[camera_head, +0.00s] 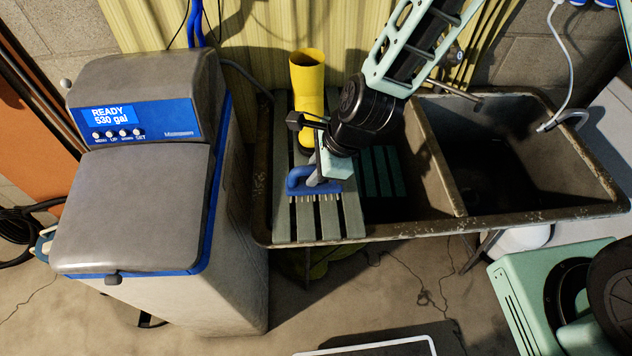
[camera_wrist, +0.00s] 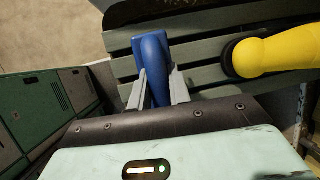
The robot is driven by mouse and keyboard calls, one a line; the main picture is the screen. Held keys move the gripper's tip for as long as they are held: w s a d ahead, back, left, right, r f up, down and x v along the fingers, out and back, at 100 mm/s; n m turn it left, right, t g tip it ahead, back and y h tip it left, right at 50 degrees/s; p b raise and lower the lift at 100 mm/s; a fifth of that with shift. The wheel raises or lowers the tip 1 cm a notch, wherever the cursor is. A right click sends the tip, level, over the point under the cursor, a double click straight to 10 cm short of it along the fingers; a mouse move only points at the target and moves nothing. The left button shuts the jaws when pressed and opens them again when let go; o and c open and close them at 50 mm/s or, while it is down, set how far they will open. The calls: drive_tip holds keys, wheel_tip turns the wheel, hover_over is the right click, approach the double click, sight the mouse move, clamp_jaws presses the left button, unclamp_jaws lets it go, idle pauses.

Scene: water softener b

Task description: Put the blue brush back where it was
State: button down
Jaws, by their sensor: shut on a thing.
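The blue brush (camera_head: 302,181) has a curved handle and pale bristles pointing down. It is at the slatted grey-green board (camera_head: 332,221) over the left part of the sink; I cannot tell whether the bristles touch the slats. My gripper (camera_head: 319,179) is shut on the brush handle. In the wrist view, the blue brush (camera_wrist: 153,62) sits between the two grey fingers of my gripper (camera_wrist: 159,88), with the board's slats (camera_wrist: 205,54) beyond. The far side of the brush is hidden.
A yellow boot (camera_head: 308,85) stands on the board behind the brush and shows close by in the wrist view (camera_wrist: 275,57). The double sink (camera_head: 440,165) has open basins to the right. A water softener (camera_head: 150,190) stands left of the sink.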

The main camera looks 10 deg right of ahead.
drive_tip(key=shift+f+p, duration=0.4)
drive_tip(key=shift+f, duration=1.75)
drive_tip(key=shift+f, duration=0.2)
drive_tip(key=c, duration=1.3)
unclamp_jaws()
drive_tip(key=shift+r, duration=0.1)
